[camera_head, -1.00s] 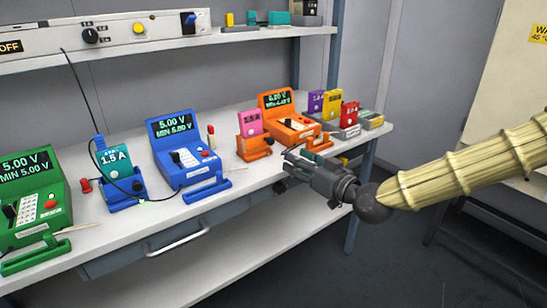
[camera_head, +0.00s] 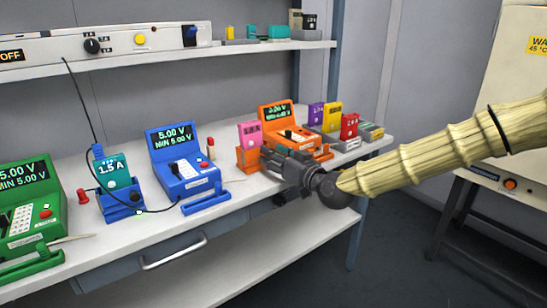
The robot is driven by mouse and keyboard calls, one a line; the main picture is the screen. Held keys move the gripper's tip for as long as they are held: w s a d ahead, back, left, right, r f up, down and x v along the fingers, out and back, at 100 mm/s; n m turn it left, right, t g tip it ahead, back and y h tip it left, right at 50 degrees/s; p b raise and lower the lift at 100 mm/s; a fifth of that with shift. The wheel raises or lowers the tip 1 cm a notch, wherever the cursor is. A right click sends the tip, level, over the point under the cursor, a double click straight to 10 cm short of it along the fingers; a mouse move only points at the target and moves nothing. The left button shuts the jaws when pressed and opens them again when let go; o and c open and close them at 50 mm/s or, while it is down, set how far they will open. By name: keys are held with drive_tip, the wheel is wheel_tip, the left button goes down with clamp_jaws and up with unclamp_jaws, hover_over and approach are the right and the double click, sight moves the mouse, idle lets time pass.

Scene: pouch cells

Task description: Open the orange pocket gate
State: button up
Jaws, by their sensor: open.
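The orange tester (camera_head: 278,115) stands toward the right end of the bench, its screen lit with green text. An orange pocket (camera_head: 249,156) at its left side holds a pink cell (camera_head: 250,133). The pocket's gate cannot be made out clearly; my gripper and its wrist cover the tester's lower front. My gripper (camera_head: 278,164) is open, in front of the orange tester and just right of the orange pocket. I cannot tell whether its fingers touch anything.
A blue tester (camera_head: 182,165) with a blue pocket (camera_head: 122,205) and teal cell (camera_head: 113,174) stands left. A green tester (camera_head: 30,215) is at far left. Purple, yellow and red cells (camera_head: 349,127) stand right. An overhead shelf (camera_head: 150,62) spans the back.

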drive_tip(key=shift+w+a, duration=0.15)
clamp_jaws()
